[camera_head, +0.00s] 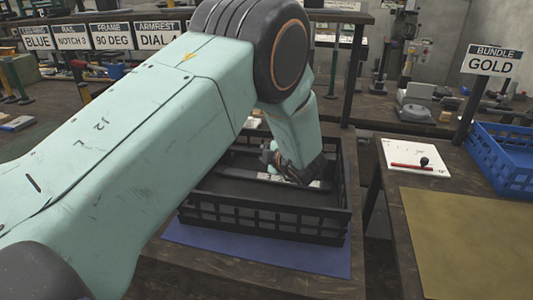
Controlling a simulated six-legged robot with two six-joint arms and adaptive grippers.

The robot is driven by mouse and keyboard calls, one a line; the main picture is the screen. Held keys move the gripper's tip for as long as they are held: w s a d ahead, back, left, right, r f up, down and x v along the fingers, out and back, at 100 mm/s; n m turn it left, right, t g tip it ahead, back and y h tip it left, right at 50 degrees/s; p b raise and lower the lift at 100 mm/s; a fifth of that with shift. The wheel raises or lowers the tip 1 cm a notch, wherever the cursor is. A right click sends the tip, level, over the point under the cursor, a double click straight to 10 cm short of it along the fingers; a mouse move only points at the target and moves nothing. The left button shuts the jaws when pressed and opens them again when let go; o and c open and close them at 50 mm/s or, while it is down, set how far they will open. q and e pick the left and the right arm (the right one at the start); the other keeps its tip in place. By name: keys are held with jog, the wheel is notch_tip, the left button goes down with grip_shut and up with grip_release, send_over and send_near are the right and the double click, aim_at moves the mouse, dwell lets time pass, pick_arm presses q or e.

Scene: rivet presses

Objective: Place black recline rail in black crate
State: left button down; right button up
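The black crate (262,217) is an open slatted box on a blue mat on the table, in the middle of the head view. My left arm comes in from the left and reaches down over it. My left gripper (270,155) is low inside the crate, partly hidden behind my own wrist, so its fingers cannot be made out clearly. A long dark bar with a light grey strip, seemingly the black recline rail (250,177), lies across the crate, beside or under the gripper. I cannot tell whether the gripper holds it. My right gripper is not in view.
The blue mat (255,256) lies under the crate. On the right table are a white sheet with a red pen (412,166), a yellow-brown mat (470,245) and a blue crate (505,157). A "BUNDLE GOLD" sign (491,60) stands there. A gap separates the two tables.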

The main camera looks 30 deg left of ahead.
aim_at(276, 181)
pick_arm(q)
jog(key=shift+f, duration=0.2)
jog(key=c, duration=1.2)
grip_release()
jog(key=shift+f, duration=0.15)
jog(key=shift+v, duration=3.75)
